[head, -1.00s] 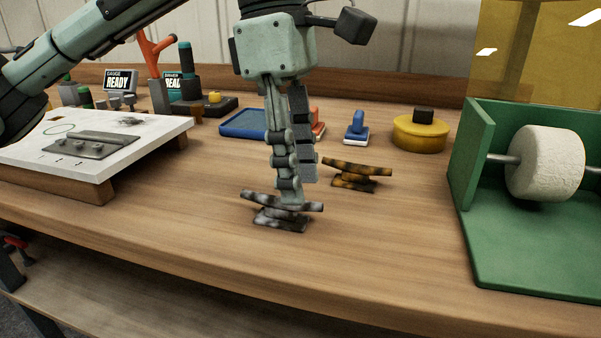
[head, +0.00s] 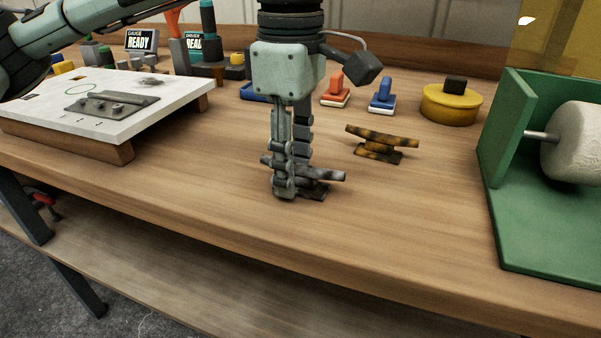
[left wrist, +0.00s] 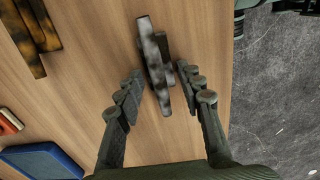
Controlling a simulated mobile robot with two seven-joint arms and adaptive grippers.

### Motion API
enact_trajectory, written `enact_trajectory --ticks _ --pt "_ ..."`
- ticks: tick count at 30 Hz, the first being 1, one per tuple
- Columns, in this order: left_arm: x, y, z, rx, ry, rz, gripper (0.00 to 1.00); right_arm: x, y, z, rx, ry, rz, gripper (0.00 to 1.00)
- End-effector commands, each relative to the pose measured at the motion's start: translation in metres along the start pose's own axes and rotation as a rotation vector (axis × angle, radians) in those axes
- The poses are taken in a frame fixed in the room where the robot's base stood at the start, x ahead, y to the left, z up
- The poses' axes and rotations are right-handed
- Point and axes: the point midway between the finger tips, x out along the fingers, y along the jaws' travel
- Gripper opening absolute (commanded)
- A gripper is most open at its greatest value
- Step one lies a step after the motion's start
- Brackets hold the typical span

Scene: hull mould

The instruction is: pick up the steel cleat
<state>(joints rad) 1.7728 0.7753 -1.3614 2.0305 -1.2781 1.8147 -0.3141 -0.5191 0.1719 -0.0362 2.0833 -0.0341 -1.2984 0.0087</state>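The steel cleat (head: 328,175), mottled grey and dark, sits on the wooden bench near its front edge. My left gripper (head: 293,178) points down at the cleat, with one finger in front of its left part and hiding some of it. In the left wrist view the steel cleat (left wrist: 154,62) lies between the two spread fingers of my left gripper (left wrist: 159,77). My right gripper is not in view.
A similar brown-and-yellow cleat (head: 381,141) stands just behind to the right. A green holder (head: 492,150) with a white roll is at the right. A white board (head: 150,108) is at the left. A yellow round tin (head: 450,105) and orange and blue stamp-like tools stand behind.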

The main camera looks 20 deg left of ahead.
Motion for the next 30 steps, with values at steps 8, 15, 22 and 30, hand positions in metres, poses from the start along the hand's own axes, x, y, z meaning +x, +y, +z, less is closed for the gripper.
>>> enact_trajectory --ticks 8,15,22,30 --pt "0.0 0.0 0.0 0.0 -0.001 0.0 0.11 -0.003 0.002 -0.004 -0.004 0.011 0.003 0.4" --pt "0.0 0.0 0.0 0.0 -0.001 -0.001 0.0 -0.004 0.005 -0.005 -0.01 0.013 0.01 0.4" --pt "-0.001 0.0 0.0 0.0 -0.001 0.0 0.0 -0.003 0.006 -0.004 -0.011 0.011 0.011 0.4" --pt "-0.018 0.001 0.001 -0.002 -0.001 0.002 0.0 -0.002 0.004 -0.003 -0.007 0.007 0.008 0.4"
